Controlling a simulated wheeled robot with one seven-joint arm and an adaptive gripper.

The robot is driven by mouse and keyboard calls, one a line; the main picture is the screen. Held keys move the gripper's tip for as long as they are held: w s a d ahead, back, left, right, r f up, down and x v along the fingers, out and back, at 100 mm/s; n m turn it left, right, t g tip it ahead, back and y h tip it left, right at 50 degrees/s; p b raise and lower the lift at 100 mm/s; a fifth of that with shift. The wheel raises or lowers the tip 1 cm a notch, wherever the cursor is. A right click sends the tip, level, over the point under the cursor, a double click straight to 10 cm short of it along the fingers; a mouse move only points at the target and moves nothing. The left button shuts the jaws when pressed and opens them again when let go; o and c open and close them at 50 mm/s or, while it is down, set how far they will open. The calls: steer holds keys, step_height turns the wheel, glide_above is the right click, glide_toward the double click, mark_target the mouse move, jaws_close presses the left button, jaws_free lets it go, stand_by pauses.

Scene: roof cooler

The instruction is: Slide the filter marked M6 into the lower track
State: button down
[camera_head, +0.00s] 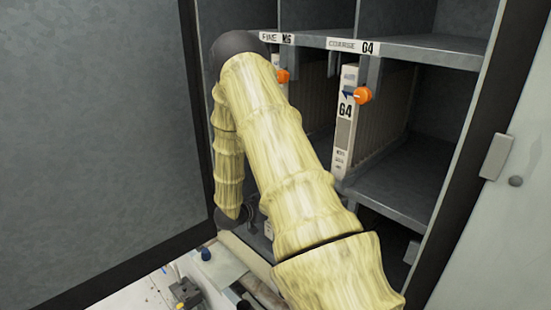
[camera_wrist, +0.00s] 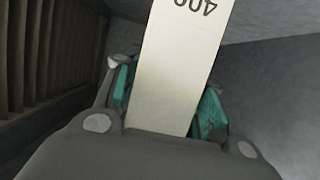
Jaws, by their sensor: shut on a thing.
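My gripper (camera_wrist: 165,105) shows in the wrist view with teal pads on both sides of a pale cream filter edge (camera_wrist: 180,65). It is shut on this filter. Upside-down digits like "400", cut off by the frame, are on it; no M6 mark shows. In the head view my arm hides the gripper and most of the held filter. A label reading FINE M6 (camera_head: 277,38) is on the shelf rail at upper middle. The lower track cannot be made out behind my arm.
A G4 filter (camera_head: 343,135) stands under the COARSE G4 label (camera_head: 353,47), with an orange knob (camera_head: 362,95) beside it. Another orange knob (camera_head: 283,76) is left of it. Brown ribs (camera_wrist: 40,50) line the wrist view's left. An open door (camera_head: 90,120) fills the left.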

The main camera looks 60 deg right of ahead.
steer(key=shift+s+d, duration=0.25)
steer(key=shift+d, duration=0.75)
steer(key=shift+s+d, duration=0.25)
steer(key=shift+d, duration=0.75)
steer(key=c, duration=0.8)
jaws_free()
steer(key=shift+a, duration=0.15)
steer(key=v, duration=1.1)
steer(key=shift+w+a+r, duration=0.1)
steer(key=shift+a+r, duration=0.05)
steer(key=shift+a, duration=0.25)
